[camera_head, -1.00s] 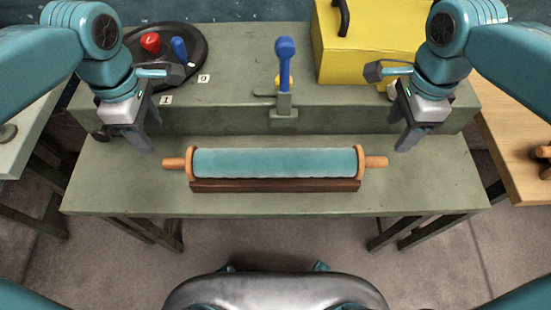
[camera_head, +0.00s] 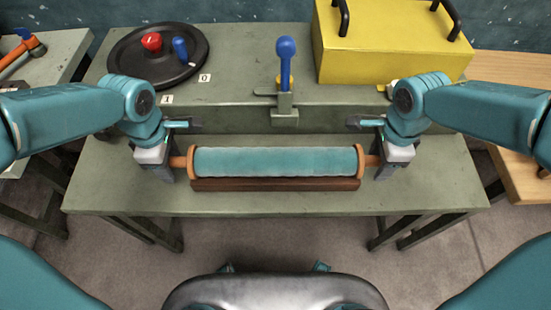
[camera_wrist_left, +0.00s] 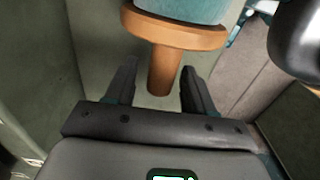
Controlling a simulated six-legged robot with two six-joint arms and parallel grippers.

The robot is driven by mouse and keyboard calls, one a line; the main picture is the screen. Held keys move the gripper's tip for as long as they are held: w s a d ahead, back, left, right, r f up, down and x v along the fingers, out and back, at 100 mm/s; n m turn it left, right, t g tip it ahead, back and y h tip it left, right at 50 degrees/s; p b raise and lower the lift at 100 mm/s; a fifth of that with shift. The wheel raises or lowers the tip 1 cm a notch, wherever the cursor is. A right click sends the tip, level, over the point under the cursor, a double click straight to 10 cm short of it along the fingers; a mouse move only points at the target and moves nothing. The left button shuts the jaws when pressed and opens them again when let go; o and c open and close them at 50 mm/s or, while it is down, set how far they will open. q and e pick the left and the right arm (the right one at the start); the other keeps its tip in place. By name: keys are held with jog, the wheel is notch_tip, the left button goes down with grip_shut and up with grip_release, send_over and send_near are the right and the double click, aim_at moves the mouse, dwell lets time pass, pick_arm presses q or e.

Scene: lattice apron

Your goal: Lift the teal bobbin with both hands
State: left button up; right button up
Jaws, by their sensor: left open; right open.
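The teal bobbin (camera_head: 275,162) lies level across a dark wooden cradle (camera_head: 275,185) on the green bench, with an orange-brown flange and handle at each end. My left gripper (camera_head: 168,174) is at the bobbin's left handle. In the left wrist view its open fingers (camera_wrist_left: 158,88) stand on either side of the wooden handle (camera_wrist_left: 163,68), with a gap on each side. My right gripper (camera_head: 383,172) is open at the right handle (camera_head: 371,161), whose outer end it hides. Whether its fingers touch the handle cannot be told.
A blue-handled lever (camera_head: 285,65) stands on the raised shelf behind the bobbin. A dark round plate (camera_head: 140,72) with red and blue knobs is at back left. A yellow case (camera_head: 390,48) is at back right. The bench front (camera_head: 275,205) is clear.

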pick_arm(q)
jog(key=shift+c, duration=0.4)
pick_arm(e)
jog(key=shift+c, duration=0.3)
pick_arm(q)
grip_shut()
pick_arm(e)
grip_shut()
pick_arm(q)
jog(key=shift+r, duration=0.1)
pick_arm(e)
jog(key=shift+r, duration=0.15)
